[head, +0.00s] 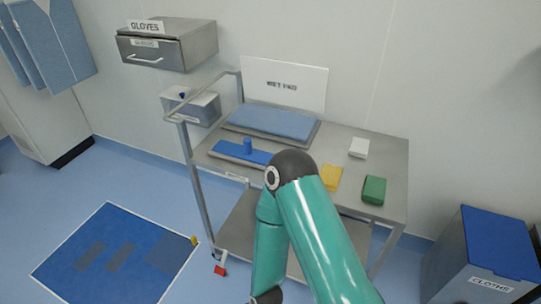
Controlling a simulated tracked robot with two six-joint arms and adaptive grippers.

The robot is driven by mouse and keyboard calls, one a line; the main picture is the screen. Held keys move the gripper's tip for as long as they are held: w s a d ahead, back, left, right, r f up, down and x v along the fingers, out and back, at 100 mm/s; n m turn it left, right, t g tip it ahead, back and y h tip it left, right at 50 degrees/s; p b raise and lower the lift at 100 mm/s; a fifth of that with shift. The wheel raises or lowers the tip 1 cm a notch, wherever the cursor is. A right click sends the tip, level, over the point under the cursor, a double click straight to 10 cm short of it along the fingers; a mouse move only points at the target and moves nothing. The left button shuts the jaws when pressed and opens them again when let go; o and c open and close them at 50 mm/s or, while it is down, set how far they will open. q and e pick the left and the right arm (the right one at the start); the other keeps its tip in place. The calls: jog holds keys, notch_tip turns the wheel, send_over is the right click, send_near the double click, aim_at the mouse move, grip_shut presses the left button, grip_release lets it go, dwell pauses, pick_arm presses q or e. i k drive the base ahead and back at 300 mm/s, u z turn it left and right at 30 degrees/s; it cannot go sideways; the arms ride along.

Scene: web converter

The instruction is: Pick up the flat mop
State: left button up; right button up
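A flat blue mop head (230,150) lies on the upper shelf of the metal cart, near its left front edge. A short blue upright stub (248,146) stands on it. My own teal arm passes close in front of its right end in the picture and may hide a little of it. The arm bends down and leaves the frame at the bottom; no gripper fingers show. My other arm is not in view.
The cart (393,151) also carries a blue pad stack (272,121), a yellow cloth (332,177), a green block (374,189) and a white block (359,147). A cloths bin (487,262) stands right. A blue floor mat (112,255) lies left.

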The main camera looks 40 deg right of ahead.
aim_at(245, 154)
jog(key=z, duration=0.45)
jog(key=i, duration=1)
